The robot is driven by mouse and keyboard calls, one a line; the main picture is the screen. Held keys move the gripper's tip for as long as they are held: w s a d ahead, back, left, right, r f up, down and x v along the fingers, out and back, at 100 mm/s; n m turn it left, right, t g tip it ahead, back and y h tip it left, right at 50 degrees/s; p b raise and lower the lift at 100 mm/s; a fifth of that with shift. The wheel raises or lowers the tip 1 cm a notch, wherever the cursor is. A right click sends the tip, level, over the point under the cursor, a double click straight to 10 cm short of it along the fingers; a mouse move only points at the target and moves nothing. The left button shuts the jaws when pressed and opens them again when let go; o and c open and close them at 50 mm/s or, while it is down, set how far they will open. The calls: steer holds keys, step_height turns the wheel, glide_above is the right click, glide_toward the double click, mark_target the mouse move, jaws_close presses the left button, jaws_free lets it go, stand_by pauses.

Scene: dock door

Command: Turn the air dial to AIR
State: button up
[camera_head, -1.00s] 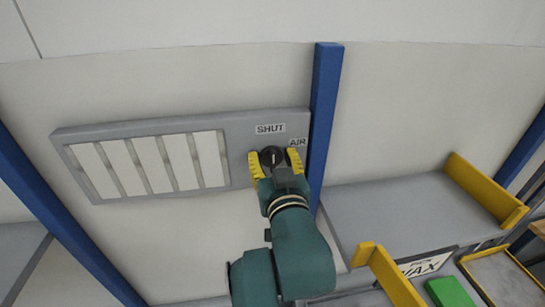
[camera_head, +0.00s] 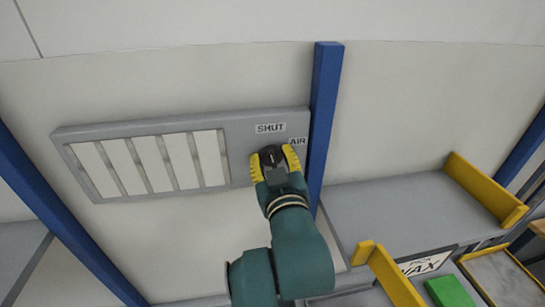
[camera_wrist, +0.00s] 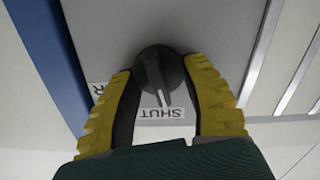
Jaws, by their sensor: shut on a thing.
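The air dial (camera_head: 271,153) is a round black knob on the grey vent panel. It also shows in the wrist view (camera_wrist: 157,68), where its white pointer line points at the SHUT label (camera_wrist: 162,114). In the head view the SHUT label (camera_head: 270,128) is above the dial and the AIR label (camera_head: 298,141) is to its upper right. In the wrist view the AIR label (camera_wrist: 97,88) is partly hidden by a finger. My gripper (camera_head: 274,158) is shut on the dial, with one yellow-padded finger on each side; it also shows in the wrist view (camera_wrist: 162,80).
The slatted vent (camera_head: 150,163) is left of the dial. A blue upright post (camera_head: 323,120) stands close to its right. A grey shelf (camera_head: 390,215) with yellow end stops (camera_head: 485,190) and a green block (camera_head: 450,292) are at the lower right.

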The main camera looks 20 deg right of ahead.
steer(key=n, duration=0.4)
steer(key=shift+a+f+n, duration=0.1)
steer(key=shift+n, duration=0.2)
steer(key=n+p, duration=0.1)
steer(key=n, duration=0.2)
steer(key=shift+n, duration=0.3)
steer(key=n, duration=0.3)
steer(key=shift+a+f+n, duration=0.1)
steer(key=shift+n, duration=0.2)
steer(key=shift+f+n+p, duration=0.15)
steer(key=shift+n+p, duration=0.35)
steer(key=shift+n, duration=1.2)
steer(key=o, duration=1.2)
steer(key=shift+w, duration=0.1)
